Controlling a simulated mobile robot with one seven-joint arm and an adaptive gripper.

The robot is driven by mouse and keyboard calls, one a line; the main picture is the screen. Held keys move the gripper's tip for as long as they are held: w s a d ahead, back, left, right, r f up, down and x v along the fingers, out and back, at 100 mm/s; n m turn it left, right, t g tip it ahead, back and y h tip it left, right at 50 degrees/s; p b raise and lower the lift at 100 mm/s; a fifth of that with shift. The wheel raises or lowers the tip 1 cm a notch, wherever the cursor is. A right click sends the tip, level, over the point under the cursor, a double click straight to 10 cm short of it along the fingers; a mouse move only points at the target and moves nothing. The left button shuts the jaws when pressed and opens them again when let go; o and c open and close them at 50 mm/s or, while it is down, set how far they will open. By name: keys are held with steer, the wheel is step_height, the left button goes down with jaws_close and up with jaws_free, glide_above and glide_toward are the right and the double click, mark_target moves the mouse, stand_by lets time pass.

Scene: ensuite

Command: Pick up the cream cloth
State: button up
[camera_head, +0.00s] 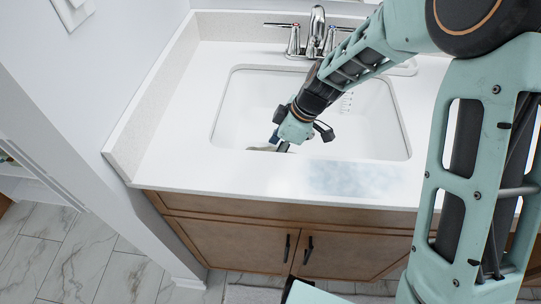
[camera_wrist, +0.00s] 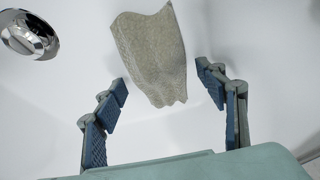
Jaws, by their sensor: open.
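The cream cloth (camera_wrist: 153,55) lies crumpled on the white basin floor in the wrist view, ahead of my gripper. Its lower end reaches the gap between the fingertips. My gripper (camera_wrist: 163,88) is open, with one blue-padded finger on each side and nothing held between them. In the head view, my gripper (camera_head: 270,146) is down inside the sink. Only a small greyish-tan bit of the cloth (camera_head: 258,149) shows there beside the fingers; my arm hides the rest.
The white sink (camera_head: 232,115) is set in a white counter (camera_head: 175,150) over a wooden cabinet (camera_head: 235,240). A chrome faucet (camera_head: 317,30) stands behind the basin. A round metal drain (camera_wrist: 30,36) is at the upper left of the wrist view. A wall is on the left.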

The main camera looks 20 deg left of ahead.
steer(key=shift+c, duration=0.3)
steer(key=c, duration=1.1)
steer(key=shift+r, duration=0.1)
step_height(320, 180, up, 10)
steer(key=shift+f+p, duration=0.1)
steer(key=shift+p, duration=0.55)
